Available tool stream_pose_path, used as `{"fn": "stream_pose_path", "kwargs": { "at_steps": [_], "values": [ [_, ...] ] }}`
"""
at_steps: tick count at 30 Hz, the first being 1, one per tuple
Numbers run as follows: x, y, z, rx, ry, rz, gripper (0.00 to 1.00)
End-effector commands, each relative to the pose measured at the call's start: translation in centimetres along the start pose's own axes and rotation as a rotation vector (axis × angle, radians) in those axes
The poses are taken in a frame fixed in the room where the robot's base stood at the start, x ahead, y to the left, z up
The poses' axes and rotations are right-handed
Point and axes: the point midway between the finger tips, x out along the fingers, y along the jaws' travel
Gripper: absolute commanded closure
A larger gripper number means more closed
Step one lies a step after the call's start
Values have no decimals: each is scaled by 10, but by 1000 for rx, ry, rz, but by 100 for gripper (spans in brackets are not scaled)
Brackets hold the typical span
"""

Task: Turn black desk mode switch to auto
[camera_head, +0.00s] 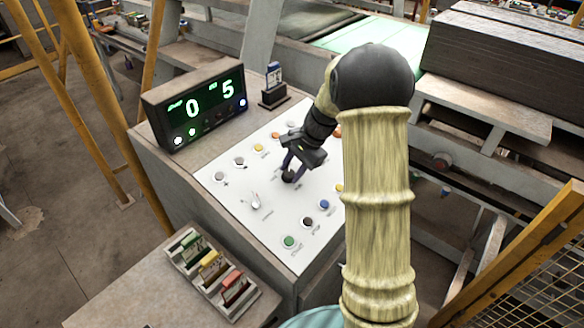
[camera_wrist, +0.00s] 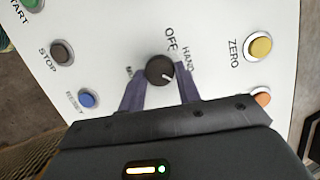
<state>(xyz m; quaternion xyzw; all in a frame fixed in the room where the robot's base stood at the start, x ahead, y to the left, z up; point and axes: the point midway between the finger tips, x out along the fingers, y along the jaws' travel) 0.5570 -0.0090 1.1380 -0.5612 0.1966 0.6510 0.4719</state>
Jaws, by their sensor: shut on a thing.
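The black mode switch (camera_wrist: 158,69) is a round knob on the white desk panel (camera_wrist: 105,40). A short white mark on it points to the lower right in the wrist view. "OFF" is printed above it and "HAND" at its upper right; a label at its left is partly hidden by a finger. My gripper (camera_wrist: 163,75) has one purple finger on each side of the knob and is shut on it. In the head view my gripper (camera_head: 293,165) reaches down to the knob (camera_head: 289,177) in the middle of the panel.
Several coloured buttons surround the knob, including blue (camera_wrist: 87,99), dark STOP (camera_wrist: 62,52) and yellow ZERO (camera_wrist: 258,48).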

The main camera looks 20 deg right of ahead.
Motion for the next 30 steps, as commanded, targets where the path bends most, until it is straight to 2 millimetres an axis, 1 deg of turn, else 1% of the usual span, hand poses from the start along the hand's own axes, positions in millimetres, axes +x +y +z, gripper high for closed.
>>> {"fn": "stream_pose_path", "kwargs": {
  "at_steps": [7, 20, 21, 23, 24, 30],
  "values": [
    [-2, 0, -1, 71, 4, -25, 90],
    [-1, 0, -1, 83, 4, -28, 90],
    [-1, 0, -1, 83, 4, -28, 61],
    [-1, 0, -1, 83, 3, -27, 49],
    [-1, 0, -1, 83, 3, -27, 45],
    [0, 0, 0, 82, 1, -25, 45]
  ]
}}
